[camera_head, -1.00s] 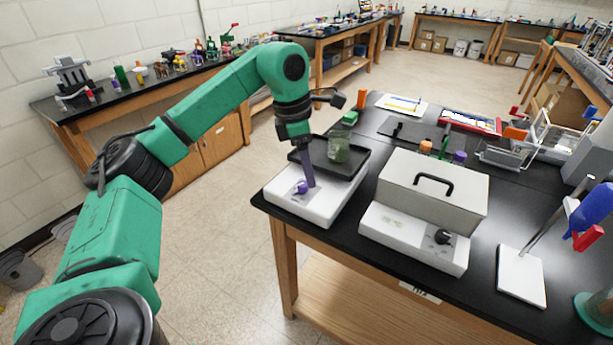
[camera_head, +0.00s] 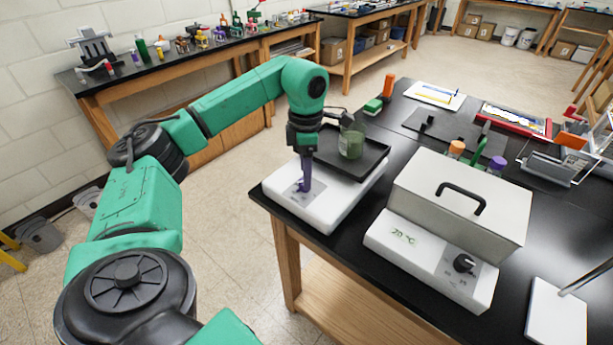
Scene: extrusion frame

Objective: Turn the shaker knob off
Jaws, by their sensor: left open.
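The shaker is a white box (camera_head: 343,203) at the near left corner of the black bench, with a black tray (camera_head: 374,158) on top. A beaker of green liquid (camera_head: 351,142) stands on the tray. My left gripper (camera_head: 304,186) points straight down at the grey panel on the shaker's front left part. Its purple fingers are open and at the place of the small purple knob. The knob is mostly hidden by the fingers or blends with them. I cannot tell whether the fingers touch it or which way it is turned. My right gripper is out of view.
A white heating unit (camera_head: 395,243) with a grey handled lid (camera_head: 430,189) and a black dial (camera_head: 464,264) stands right of the shaker. Orange and purple capped tubes (camera_head: 496,164) stand behind it. A white stand base (camera_head: 556,314) is at the lower right.

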